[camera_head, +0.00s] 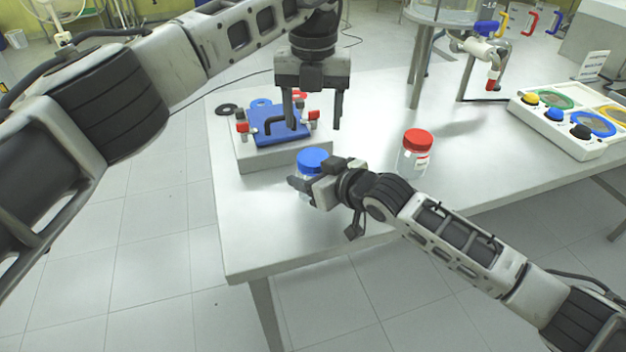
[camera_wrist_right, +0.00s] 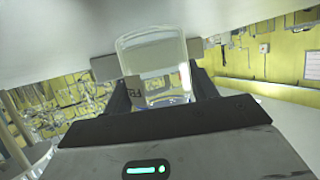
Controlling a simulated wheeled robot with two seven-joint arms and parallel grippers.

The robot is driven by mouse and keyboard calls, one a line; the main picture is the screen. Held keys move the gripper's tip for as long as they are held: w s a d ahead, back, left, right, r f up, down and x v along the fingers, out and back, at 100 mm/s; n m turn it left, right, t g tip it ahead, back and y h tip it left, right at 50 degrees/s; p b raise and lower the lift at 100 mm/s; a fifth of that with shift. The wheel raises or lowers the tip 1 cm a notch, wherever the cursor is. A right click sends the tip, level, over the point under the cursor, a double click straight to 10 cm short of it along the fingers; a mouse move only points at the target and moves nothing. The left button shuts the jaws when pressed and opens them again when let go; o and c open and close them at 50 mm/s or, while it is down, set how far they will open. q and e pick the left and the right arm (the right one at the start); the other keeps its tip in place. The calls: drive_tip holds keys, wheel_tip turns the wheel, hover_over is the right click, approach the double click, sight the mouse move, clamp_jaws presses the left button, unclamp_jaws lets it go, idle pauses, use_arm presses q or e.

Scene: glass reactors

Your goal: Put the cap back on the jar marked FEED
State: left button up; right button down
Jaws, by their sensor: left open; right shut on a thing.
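A clear jar (camera_wrist_right: 152,57) is between the fingers of my right gripper (camera_wrist_right: 160,88), which is shut on it. Part of its label shows, apparently starting with FE; the rest is hidden. In the head view, a blue cap (camera_head: 312,158) sits at the top of this jar, above my right gripper (camera_head: 308,184). The gripper hides most of the jar there, and I cannot tell whether the cap is screwed on. My left gripper (camera_head: 314,125) is open and empty, pointing down above and behind the blue cap. A second jar (camera_head: 411,163) with a red cap (camera_head: 418,139) stands to the right.
A pale block (camera_head: 255,160) carries a blue plate (camera_head: 270,125) with red-topped clamps, behind the held jar. A black ring (camera_head: 227,109) lies at the back left. A white tray (camera_head: 548,128) with coloured knobs is at right, and a glass vessel with a tap (camera_head: 478,47) behind. The table's middle right is clear.

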sight(314, 157)
use_arm(q)
drive_tip(key=shift+f, duration=4.05)
drive_tip(key=shift+c, duration=0.2)
drive_tip(key=c, duration=0.7)
drive_tip(key=o, duration=1)
drive_tip(key=shift+r, duration=0.1)
drive_tip(key=shift+r, duration=2.25)
drive_tip(key=o, duration=0.6)
